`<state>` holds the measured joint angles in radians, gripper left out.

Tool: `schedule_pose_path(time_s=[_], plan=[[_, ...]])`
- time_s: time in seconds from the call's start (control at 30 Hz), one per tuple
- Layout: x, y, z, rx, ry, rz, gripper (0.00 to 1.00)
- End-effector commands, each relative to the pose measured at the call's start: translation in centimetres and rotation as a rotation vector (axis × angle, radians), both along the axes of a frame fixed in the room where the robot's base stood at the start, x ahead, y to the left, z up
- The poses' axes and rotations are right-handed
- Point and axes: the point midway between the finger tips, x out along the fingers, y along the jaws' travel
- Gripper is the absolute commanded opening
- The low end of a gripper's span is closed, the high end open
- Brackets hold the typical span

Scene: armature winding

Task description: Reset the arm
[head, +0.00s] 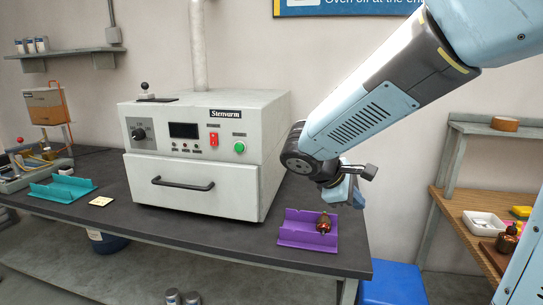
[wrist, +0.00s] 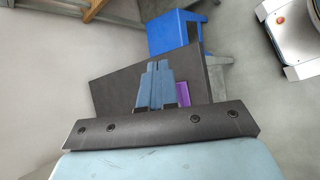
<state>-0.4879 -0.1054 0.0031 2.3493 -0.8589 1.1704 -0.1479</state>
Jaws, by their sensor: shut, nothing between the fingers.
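My arm comes in from the upper right in the head view. My gripper (head: 350,197) hangs at its end, above and a little right of the purple tray (head: 293,231) near the table's right end. In the wrist view the two blue fingers of my gripper (wrist: 157,66) lie together, shut, with nothing held. A small copper-brown armature (head: 324,223) rests in the purple tray, apart from the fingers. Part of the purple tray (wrist: 183,93) shows beside the fingers in the wrist view; the armature is not visible there.
The white oven (head: 195,185), door shut, stands left of my gripper on the dark table (head: 180,232). A blue stool (head: 395,284) stands below right. A wooden shelf (head: 460,207) is at the right.

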Motion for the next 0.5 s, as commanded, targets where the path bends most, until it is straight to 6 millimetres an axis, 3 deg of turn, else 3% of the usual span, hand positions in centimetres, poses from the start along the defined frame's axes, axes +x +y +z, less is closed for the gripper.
schedule_pose_path(time_s=[0.2, 0.5], plan=[[-4.3, -2.9, 1.4, 0.255, -0.095, -0.23, 0.0], [-9.5, -4.3, 3.3, 0.602, -0.267, -0.518, 0.0]])
